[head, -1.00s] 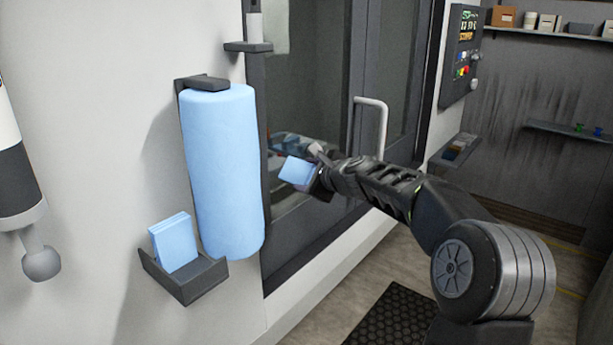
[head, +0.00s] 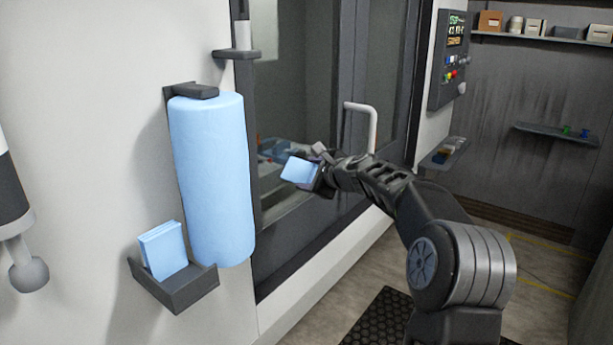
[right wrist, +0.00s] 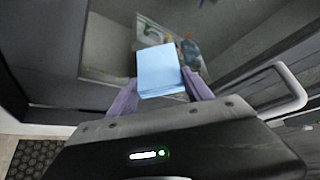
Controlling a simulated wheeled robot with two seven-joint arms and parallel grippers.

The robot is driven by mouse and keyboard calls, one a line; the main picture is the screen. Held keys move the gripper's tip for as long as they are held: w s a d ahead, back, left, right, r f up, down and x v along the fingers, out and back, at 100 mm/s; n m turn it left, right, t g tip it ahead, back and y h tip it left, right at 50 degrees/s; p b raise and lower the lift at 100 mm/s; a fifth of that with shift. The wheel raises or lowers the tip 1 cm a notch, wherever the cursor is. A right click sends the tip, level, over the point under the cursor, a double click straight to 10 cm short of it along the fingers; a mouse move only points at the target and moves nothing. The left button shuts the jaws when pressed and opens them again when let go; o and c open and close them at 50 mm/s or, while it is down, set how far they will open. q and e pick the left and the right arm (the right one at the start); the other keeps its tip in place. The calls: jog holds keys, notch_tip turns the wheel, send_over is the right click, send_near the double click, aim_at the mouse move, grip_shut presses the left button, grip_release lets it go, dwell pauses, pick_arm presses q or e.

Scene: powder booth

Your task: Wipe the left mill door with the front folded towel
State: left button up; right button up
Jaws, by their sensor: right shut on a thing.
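My right gripper (head: 314,172) is shut on a blue folded towel (head: 299,170) and holds it in front of the left mill door (head: 288,100), a dark-framed glass panel. In the right wrist view the towel (right wrist: 160,70) sits between the two purple-tinted fingers (right wrist: 165,90), with the door glass behind it. I cannot tell whether the towel touches the glass. Another blue folded towel (head: 163,250) stands in a grey wall tray (head: 178,290) at the lower left. My left gripper is not in view.
A large blue towel roll (head: 212,180) hangs on the wall left of the door. A white door handle (head: 372,125) stands out right of my gripper. A control panel (head: 455,58) is further right. A dark floor mat (head: 385,318) lies below.

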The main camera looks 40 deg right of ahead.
jog(key=shift+w+d, duration=0.2)
jog(key=shift+d, duration=0.35)
jog(key=shift+w+d, duration=0.15)
jog(key=shift+d, duration=0.4)
jog(key=shift+r+p, duration=0.7)
jog(key=shift+p, duration=0.15)
jog(key=shift+a+f, duration=0.1)
jog(key=shift+a, duration=0.05)
jog(key=shift+s+a+b, duration=0.15)
jog(key=shift+a, duration=0.35)
jog(key=shift+s+a+b, duration=0.15)
jog(key=shift+a, duration=0.35)
jog(key=shift+s+a, duration=0.2)
jog(key=shift+a, duration=0.5)
